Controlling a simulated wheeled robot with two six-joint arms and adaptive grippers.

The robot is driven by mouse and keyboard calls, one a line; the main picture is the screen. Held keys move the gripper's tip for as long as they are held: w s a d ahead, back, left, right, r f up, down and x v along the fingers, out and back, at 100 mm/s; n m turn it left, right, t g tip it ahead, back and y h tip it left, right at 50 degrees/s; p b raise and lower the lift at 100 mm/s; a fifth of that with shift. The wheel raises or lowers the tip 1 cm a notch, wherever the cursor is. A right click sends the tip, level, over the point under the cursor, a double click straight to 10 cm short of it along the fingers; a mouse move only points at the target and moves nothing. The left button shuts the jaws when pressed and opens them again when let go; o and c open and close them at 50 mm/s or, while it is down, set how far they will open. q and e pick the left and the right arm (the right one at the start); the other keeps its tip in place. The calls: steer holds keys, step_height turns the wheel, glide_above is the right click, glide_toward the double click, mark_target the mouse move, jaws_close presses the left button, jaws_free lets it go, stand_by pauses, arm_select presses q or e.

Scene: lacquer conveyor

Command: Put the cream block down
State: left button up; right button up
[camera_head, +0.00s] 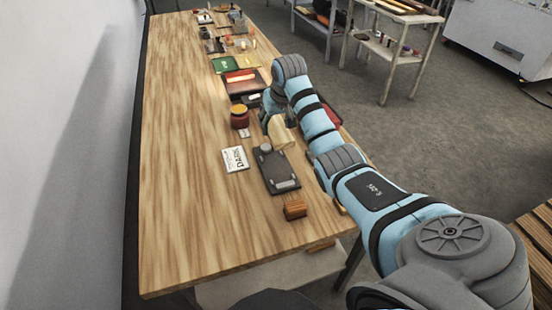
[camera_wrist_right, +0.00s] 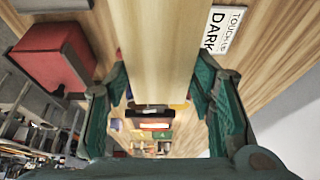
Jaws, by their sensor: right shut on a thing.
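The cream block (camera_head: 281,134) is partly hidden by my right gripper and forearm in the head view. My right gripper (camera_head: 274,112) is shut on it. In the right wrist view the cream block (camera_wrist_right: 156,48) runs as a long pale piece from the top of the picture down between the two green fingers of the gripper (camera_wrist_right: 160,98). In the head view the block shows just beyond the far end of a dark grey board (camera_head: 270,173) on the table. I cannot tell whether it touches the table. My left gripper is not in view.
A white card with "DARK" (camera_head: 235,160) lies left of the board. A dark red jar (camera_head: 239,118) stands beyond it, and a small orange-brown block (camera_head: 294,210) sits nearer. Several items crowd the far end of the wooden table (camera_head: 190,190). Its left side is clear.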

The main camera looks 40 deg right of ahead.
mark_target(282, 138)
step_height(282, 138, down, 15)
steer(key=shift+r+b, duration=0.15)
steer(key=shift+b, duration=0.9)
steer(key=shift+c, duration=0.6)
steer(key=shift+s+a, duration=0.1)
steer(key=shift+a, duration=0.05)
steer(key=shift+c, duration=0.6)
steer(key=o, duration=1.2)
steer(key=shift+o, duration=1.3)
steer(key=shift+w+d+f, duration=0.2)
steer(key=shift+w, duration=0.05)
steer(key=p+v, duration=0.3)
steer(key=v, duration=0.9)
steer(key=shift+a+r+p, duration=0.15)
steer(key=shift+r+p, duration=0.1)
steer(key=shift+p, duration=0.05)
steer(key=shift+f, duration=0.1)
